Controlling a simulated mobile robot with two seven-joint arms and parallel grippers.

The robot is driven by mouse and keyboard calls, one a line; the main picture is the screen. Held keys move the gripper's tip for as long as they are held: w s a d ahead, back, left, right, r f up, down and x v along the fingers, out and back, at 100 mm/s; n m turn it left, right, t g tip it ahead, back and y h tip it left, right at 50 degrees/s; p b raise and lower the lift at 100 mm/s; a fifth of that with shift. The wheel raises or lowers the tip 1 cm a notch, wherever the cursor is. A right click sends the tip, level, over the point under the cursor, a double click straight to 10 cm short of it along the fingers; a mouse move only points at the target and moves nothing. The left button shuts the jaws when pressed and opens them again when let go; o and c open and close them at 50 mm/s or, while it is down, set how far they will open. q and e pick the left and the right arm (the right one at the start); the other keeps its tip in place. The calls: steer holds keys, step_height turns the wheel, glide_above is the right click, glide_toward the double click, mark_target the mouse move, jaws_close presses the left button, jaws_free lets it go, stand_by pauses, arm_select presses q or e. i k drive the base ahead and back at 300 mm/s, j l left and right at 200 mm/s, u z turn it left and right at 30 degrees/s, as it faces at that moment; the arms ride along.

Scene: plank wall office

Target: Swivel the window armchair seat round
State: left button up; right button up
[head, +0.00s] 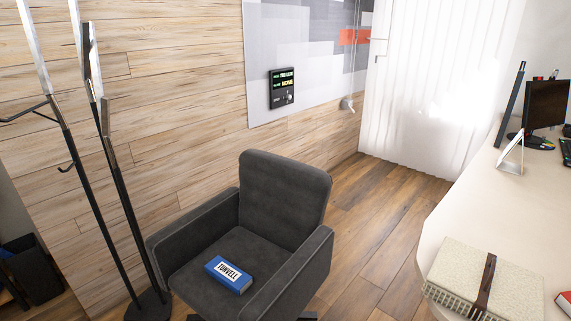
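A dark grey upholstered armchair (286,205) stands on the wooden floor in the lower middle of the head view. A blue box with a white label reading "TUNVELL" (229,275) lies on the seat. The chair's base is mostly cut off by the bottom edge; a dark bit of it shows below the right armrest. Neither of my grippers is in view.
A coat stand (97,150) stands close at the chair's left. A desk (480,195) with a woven box (500,275) and a monitor (546,104) is on the right. Bare floor (385,215) lies between chair and desk. A white curtain (425,90) hangs at the back.

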mark_target(269, 227)
steer(key=i+j, duration=0.15)
steer(key=j, duration=0.2)
steer(key=i+j, duration=0.35)
steer(key=j, duration=0.3)
steer(key=i+j+z, duration=0.1)
steer(key=j, duration=0.25)
steer(key=i+j, duration=0.4)
steer(key=j, duration=0.25)
steer(key=i+j, duration=0.15)
steer(key=j, duration=0.2)
steer(key=z, duration=0.05)
